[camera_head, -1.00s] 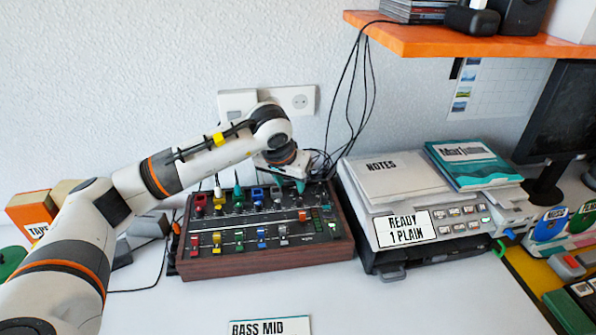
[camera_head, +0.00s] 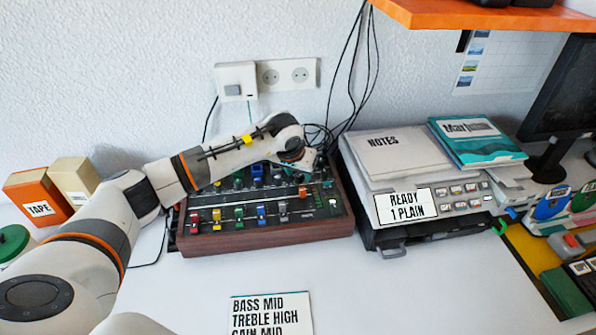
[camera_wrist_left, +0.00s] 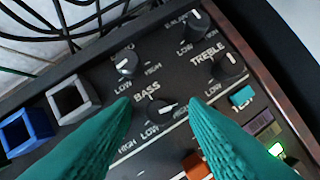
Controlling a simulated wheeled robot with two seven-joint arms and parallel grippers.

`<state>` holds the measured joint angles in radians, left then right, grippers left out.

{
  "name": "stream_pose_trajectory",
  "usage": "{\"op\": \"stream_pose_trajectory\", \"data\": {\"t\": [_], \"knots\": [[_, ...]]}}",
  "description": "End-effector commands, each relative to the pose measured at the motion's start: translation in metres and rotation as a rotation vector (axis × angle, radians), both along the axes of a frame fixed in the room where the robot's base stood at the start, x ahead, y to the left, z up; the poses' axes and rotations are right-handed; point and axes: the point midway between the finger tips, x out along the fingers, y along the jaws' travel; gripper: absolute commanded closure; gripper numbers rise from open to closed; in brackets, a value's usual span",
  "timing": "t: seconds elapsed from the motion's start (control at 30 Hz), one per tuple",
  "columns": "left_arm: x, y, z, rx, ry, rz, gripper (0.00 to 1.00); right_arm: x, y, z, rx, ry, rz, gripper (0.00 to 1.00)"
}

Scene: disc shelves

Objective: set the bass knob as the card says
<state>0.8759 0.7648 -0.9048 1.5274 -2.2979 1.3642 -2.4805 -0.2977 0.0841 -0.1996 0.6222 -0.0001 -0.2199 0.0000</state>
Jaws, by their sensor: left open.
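The card (camera_head: 270,313) lies on the table at the bottom of the head view and reads BASS MID, TREBLE HIGH, GAIN MID; its lower edge is cut off. The mixer (camera_head: 265,238) is a dark panel in a brown wooden frame. My right gripper is not in view.
The treble knob (camera_wrist_left: 227,67) and another knob (camera_wrist_left: 127,66) are close by. A grey machine (camera_head: 445,205) with notes and a book stands right of the mixer. Cables hang behind. Boxes (camera_head: 38,193) stand at left. The table in front is mostly clear.

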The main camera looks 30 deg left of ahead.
Motion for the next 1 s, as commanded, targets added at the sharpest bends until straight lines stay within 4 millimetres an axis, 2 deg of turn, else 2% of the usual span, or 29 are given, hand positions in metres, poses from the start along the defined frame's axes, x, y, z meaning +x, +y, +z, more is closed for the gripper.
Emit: {"op": "stream_pose_trajectory", "data": {"t": [0.33,0.6,1.0], "knots": [[0.0018,0.0004,-0.0044,0.000,-0.001,0.000,0.60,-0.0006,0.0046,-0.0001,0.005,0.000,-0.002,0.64],[0.0018,0.0004,-0.0041,0.000,-0.001,0.000,1.00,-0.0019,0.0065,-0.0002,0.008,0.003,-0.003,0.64],[0.0024,0.0001,-0.0041,0.001,-0.002,0.073,1.00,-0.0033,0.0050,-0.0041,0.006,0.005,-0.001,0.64]]}}
